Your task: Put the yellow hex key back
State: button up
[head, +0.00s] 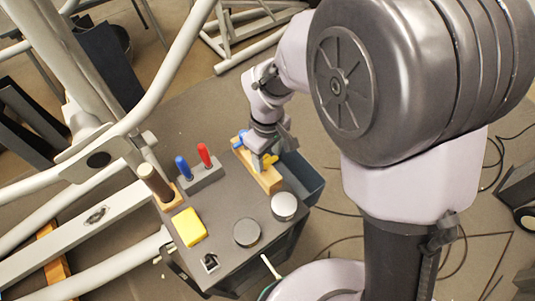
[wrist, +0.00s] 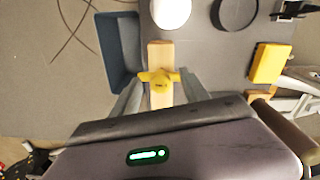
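The yellow hex key (wrist: 158,82) shows its T-shaped handle in the wrist view, over a narrow wooden block (wrist: 160,55). In the head view the hex key (head: 270,160) is a small yellow patch at the wooden block (head: 262,178), partly hidden by my gripper (head: 271,150). In the wrist view my gripper (wrist: 160,82) has its fingers wide apart, one on each side of the handle. The fingertips are close to the handle's ends; contact cannot be told. The key's shaft is hidden, so whether it sits in the block is unclear.
A dark bin (head: 302,178) stands right of the block. A grey holder (head: 202,177) with blue and red handles stands to the left. A yellow block (head: 189,227), a dark round container (head: 247,232) and a pale round one (head: 284,206) stand on the grey tabletop (head: 222,212).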

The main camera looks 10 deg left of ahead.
notch_tip(320, 180, up, 17)
jog(key=p, duration=0.6)
jog(key=shift+s+r+p, duration=0.2)
jog(key=shift+p, duration=0.15)
jog(key=shift+d, duration=0.1)
jog(key=s+d+r+m+t+y+b, duration=0.1)
jog(key=s+d+m+t+b, duration=0.1)
jog(key=s+d+m, duration=0.4)
jog(key=s+d+r+m+t+y+b, duration=0.1)
jog(key=s+d+r+m+t+b, duration=0.1)
jog(key=d+m, duration=0.8)
jog(key=s+d+t+b, duration=0.1)
jog(key=s+d+b, duration=0.1)
jog(key=s+d, duration=0.1)
jog(key=shift+s+m+t, duration=0.3)
jog(key=shift+s, duration=0.1)
